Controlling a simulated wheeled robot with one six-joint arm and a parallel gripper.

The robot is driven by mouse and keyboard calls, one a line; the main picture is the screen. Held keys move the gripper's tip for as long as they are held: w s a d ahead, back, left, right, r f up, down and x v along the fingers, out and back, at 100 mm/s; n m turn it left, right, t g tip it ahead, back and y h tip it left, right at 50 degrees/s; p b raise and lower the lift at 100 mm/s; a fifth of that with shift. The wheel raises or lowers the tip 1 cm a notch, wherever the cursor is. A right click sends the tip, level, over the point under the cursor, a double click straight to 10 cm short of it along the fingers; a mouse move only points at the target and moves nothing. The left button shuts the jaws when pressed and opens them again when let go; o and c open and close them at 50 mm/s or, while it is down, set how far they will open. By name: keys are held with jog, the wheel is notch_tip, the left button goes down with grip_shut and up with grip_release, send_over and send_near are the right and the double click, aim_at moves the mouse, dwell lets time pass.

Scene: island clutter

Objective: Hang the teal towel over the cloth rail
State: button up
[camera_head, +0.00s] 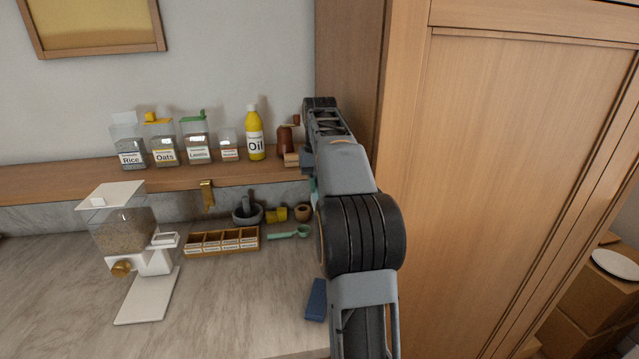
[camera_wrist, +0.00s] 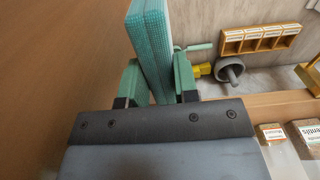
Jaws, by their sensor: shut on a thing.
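The teal towel (camera_wrist: 152,45) is a folded, textured slab standing on edge between the green fingers of my gripper (camera_wrist: 157,84) in the wrist view. My gripper is shut on it, and the towel extends out past the fingertips. In the head view my arm hides the gripper and nearly all of the towel; only a thin teal-green sliver shows beside the arm, and I cannot tell which part it is. I cannot make out a cloth rail for certain in either view. A brass fitting (camera_head: 207,195) hangs at the shelf's front edge, also at the right of the wrist view (camera_wrist: 310,73).
A tall wooden cabinet (camera_head: 520,180) stands close on the right of my arm. The wooden shelf (camera_head: 80,181) holds jars and an oil bottle (camera_head: 254,135). Below are a dispenser (camera_head: 125,230), spice rack (camera_head: 222,241), mortar (camera_head: 247,214) and blue item (camera_head: 316,300). The front middle counter is clear.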

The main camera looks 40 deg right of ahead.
jog(key=shift+f+b, duration=3)
jog(key=shift+f, duration=1.55)
jog(key=o, duration=1)
jog(key=shift+r, duration=0.15)
notch_tip(320, 180, up, 13)
jog(key=p, duration=0.3)
jog(key=shift+r+p, duration=0.2)
jog(key=shift+p, duration=0.2)
jog(key=shift+a+r, duration=0.15)
jog(key=shift+a, duration=0.4)
jog(key=s+a+f+n+t, duration=0.1)
jog(key=s+a+n, duration=0.1)
jog(key=a, duration=0.5)
jog(key=s+a+f+n+t, duration=0.1)
jog(key=s+a+f, duration=0.4)
jog(key=s+a+f+n+t, duration=0.1)
jog(key=s+a+f, duration=0.3)
jog(key=s+f, duration=0.1)
jog(key=s+a+f+n+t, duration=0.1)
jog(key=s+a+f, duration=0.4)
jog(key=f, duration=0.2)
jog(key=shift+s+a+f+t, duration=0.1)
jog(key=shift+s+a+t, duration=0.25)
jog(key=shift+t, duration=0.05)
